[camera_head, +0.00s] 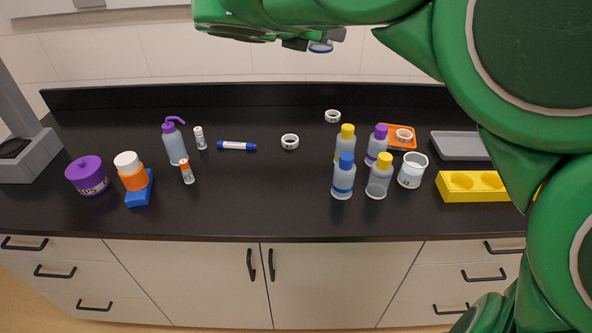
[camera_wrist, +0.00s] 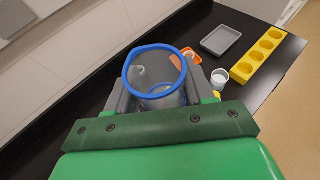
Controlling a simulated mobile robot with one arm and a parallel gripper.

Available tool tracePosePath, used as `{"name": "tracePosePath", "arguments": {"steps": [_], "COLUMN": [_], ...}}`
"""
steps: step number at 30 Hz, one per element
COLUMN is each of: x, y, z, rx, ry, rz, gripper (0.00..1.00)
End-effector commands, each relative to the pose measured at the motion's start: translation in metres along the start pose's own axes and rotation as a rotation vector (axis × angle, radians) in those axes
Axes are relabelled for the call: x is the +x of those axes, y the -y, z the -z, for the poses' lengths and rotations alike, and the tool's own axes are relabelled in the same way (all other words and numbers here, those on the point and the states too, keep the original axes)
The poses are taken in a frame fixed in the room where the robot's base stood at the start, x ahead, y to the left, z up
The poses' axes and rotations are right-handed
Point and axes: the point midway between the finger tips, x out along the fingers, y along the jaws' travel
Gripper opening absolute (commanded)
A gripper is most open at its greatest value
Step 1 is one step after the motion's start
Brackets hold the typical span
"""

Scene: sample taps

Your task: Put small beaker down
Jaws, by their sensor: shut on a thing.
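The small beaker (camera_wrist: 152,104) is clear with a blue rim and is held in my gripper (camera_wrist: 160,92). In the wrist view the grey fingers press on both sides of it, and I look into its open top. In the head view the beaker (camera_head: 320,47) shows only partly below my gripper (camera_head: 315,40), at the top, in front of the wall. It is held clear above the black counter (camera_head: 260,200). Most of its body is hidden by my gripper in the head view.
A white-labelled beaker (camera_head: 412,172), several bottles (camera_head: 343,180), a yellow holder (camera_head: 470,195), a grey tray (camera_head: 460,145) and an orange tray (camera_head: 397,143) stand right. Tape rolls (camera_head: 290,141) and a blue marker (camera_head: 236,146) lie mid-counter. The counter's front middle is bare.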

Motion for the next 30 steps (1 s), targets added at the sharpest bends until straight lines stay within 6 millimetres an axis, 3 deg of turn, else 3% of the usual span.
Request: {"name": "tracePosePath", "arguments": {"steps": [6,12,27,30], "x": [-0.029,-0.046,-0.074,-0.071], "y": [0.010,0.019,0.030,0.031], "z": [0.000,-0.002,-0.004,0.002], "rx": [0.060,0.094,0.141,0.140], "ry": [0.001,0.000,-0.001,0.000], "rz": [0.141,0.227,0.340,0.344], "gripper": [0.24,0.24,0.24,0.24]}}
